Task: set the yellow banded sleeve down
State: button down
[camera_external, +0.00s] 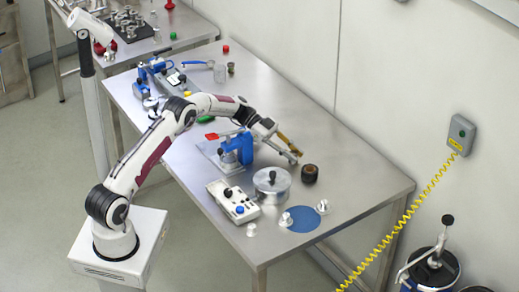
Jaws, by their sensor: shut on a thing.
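My gripper (291,155) is over the right half of the steel table and points down and to the right. It is shut on the yellow banded sleeve (288,143), a slim yellow-brown piece lying along the fingers. The sleeve seems to be held above the table top; any contact with the table is too small to tell. The bands cannot be made out at this size.
A dark round piece (310,173) stands just beyond my gripper. A lidded steel pot (271,183), a blue disc (304,222), a control box (234,205) and a blue clamp device (239,150) are nearby. The steel table (352,183) is clear toward its right.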

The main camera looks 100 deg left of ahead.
jog(key=shift+f, duration=0.1)
jog(key=c, duration=1.8)
grip_release()
jog(key=shift+r, duration=0.25)
jog(key=shift+v, duration=6)
jog(key=shift+a+f, duration=0.1)
